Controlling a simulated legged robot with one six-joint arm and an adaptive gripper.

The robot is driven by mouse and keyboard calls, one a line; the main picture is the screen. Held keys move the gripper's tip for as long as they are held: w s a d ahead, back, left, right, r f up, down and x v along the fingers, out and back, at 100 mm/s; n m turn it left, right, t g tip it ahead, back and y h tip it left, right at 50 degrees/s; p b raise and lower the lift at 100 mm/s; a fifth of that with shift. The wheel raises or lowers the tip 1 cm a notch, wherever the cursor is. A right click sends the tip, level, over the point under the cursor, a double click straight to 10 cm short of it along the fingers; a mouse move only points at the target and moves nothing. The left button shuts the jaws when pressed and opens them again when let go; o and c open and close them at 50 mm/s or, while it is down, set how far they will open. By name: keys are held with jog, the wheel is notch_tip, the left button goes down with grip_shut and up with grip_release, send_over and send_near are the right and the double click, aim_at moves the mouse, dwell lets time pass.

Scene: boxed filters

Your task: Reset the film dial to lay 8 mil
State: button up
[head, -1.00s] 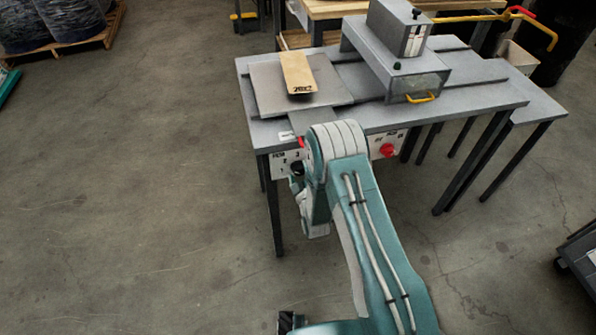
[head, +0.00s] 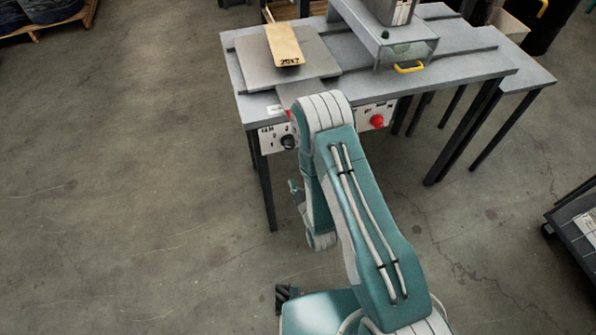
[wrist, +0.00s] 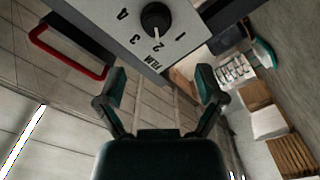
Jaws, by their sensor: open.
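The film dial is a black knob (wrist: 155,18) on a white panel (wrist: 190,14) marked FILM with the numbers 1 to 4, seen upside down in the wrist view. Its white pointer appears to face 2. No 8 shows on the visible part. The knob also shows in the head view (head: 288,142), on the table's front edge left of my arm. My gripper (wrist: 162,80) is open and empty, with the panel beyond its fingertips and apart from them. In the head view my gripper is mostly hidden behind my arm.
A grey table (head: 470,68) carries a metal plate with a tan card (head: 285,45) marked 20X2 and a machine with a yellow handle (head: 409,68). A red knob (head: 377,121) is on the front edge to the right. A red handle (wrist: 70,52) shows in the wrist view.

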aim_at(290, 148)
jog(key=w+a+m, duration=0.1)
jog(key=w+m, duration=0.2)
jog(key=w+a+m, duration=0.1)
jog(key=w+m, duration=0.2)
jog(key=w, duration=0.1)
jog(key=w+a+m, duration=0.1)
jog(key=w+m, duration=0.3)
jog(key=shift+w, duration=0.2)
dwell(0.4)
jog(key=c, duration=1)
